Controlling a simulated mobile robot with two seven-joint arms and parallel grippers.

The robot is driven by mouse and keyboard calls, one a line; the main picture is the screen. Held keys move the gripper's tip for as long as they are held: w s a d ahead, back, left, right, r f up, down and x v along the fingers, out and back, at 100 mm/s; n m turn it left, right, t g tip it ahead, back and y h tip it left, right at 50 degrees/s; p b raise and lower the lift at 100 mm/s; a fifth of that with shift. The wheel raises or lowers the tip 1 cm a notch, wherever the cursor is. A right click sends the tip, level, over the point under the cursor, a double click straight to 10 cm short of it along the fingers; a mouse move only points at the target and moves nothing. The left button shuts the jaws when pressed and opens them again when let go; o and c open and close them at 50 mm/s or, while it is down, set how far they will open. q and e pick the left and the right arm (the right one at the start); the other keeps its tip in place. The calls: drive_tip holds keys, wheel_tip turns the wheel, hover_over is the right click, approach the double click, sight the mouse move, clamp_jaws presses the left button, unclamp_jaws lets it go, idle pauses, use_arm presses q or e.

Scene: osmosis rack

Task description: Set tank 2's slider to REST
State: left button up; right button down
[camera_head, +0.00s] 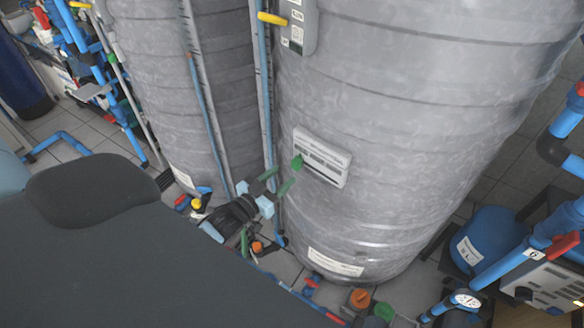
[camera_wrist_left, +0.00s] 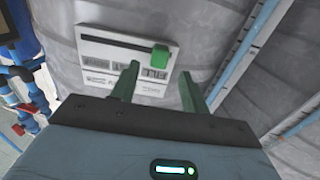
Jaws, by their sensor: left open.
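A white slider panel (camera_head: 325,160) is fixed to the side of the large grey tank (camera_head: 420,110). Its green knob (camera_head: 297,162) sits at the panel's left end. In the left wrist view the panel (camera_wrist_left: 112,50) fills the upper middle, and the knob (camera_wrist_left: 160,56) is at the right end of the dark slot. My left gripper (camera_head: 280,180) is open beside the panel, with its green fingers pointing toward it. In the wrist view the knob lies between and just past the fingertips (camera_wrist_left: 159,72). I cannot tell whether they touch. The panel's lettering is too small to read.
A second grey tank (camera_head: 165,80) stands at the left. A grey box with a yellow lever (camera_head: 272,18) is higher up. Blue pipes and a gauge (camera_head: 466,300) are at the lower right. Valves with orange and green caps (camera_head: 360,298) sit near the tank's foot.

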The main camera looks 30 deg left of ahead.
sight(294, 167)
use_arm(q)
drive_tip(key=shift+w+d, duration=0.2)
drive_tip(key=shift+w, duration=1.1)
drive_tip(key=shift+w+d, duration=0.2)
drive_tip(key=shift+w, duration=1.1)
clamp_jaws()
